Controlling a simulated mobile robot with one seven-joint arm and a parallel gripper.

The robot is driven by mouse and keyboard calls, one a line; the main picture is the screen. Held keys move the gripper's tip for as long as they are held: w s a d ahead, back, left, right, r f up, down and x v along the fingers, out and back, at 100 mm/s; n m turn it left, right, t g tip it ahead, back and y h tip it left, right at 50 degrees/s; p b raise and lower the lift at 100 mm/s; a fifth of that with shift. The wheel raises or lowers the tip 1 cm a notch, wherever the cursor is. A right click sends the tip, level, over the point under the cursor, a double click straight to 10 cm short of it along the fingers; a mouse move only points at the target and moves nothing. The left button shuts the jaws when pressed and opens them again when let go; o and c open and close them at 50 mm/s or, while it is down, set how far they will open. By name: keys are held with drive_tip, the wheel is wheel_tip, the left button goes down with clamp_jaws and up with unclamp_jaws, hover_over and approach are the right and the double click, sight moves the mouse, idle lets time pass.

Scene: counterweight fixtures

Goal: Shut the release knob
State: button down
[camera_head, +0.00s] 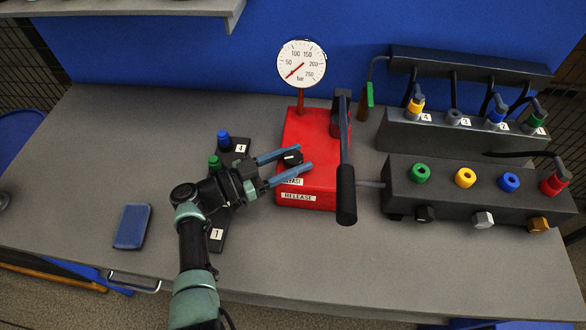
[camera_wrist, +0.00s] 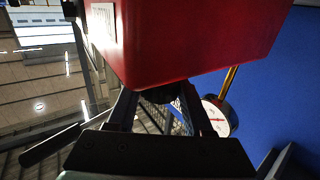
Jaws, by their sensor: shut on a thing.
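The release knob (camera_head: 291,158) is small and black, on the side of a red pump block (camera_head: 318,168) marked RELEASE. My gripper (camera_head: 301,158) reaches in from the left, with one blue finger on each side of the knob, shut on it. In the wrist view the red block (camera_wrist: 190,40) fills the top, and the dark knob (camera_wrist: 157,95) lies between the fingers, partly hidden. I cannot tell how far the knob is turned. The gauge (camera_head: 302,63) on the block has its red needle near the low end of the scale.
A black pump lever (camera_head: 346,190) stands at the block's right side. Dark manifolds (camera_head: 465,188) with coloured couplings and hoses are at the right. A dark numbered rack (camera_head: 217,236) lies under my arm. A blue case (camera_head: 132,226) lies at the left, with bare bench around it.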

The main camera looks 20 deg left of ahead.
sight(294, 156)
drive_tip(key=shift+w+f+m+g+h+b, duration=0.15)
drive_tip(key=shift+m+g+h+b, duration=1.7)
drive_tip(key=shift+b, duration=2.05)
drive_tip(key=shift+g+b, duration=0.45)
drive_tip(key=shift+b, duration=0.3)
drive_tip(key=shift+r+m+g+h+b, duration=0.25)
drive_tip(key=shift+m+g+b, duration=0.15)
drive_tip(key=shift+b, duration=0.15)
drive_tip(key=shift+c, duration=1.5)
unclamp_jaws()
drive_tip(key=shift+f, duration=0.1)
wheel_tip(294, 156, up, 10)
drive_tip(key=p, duration=0.2)
drive_tip(key=shift+p, duration=0.4)
drive_tip(key=shift+d, duration=0.1)
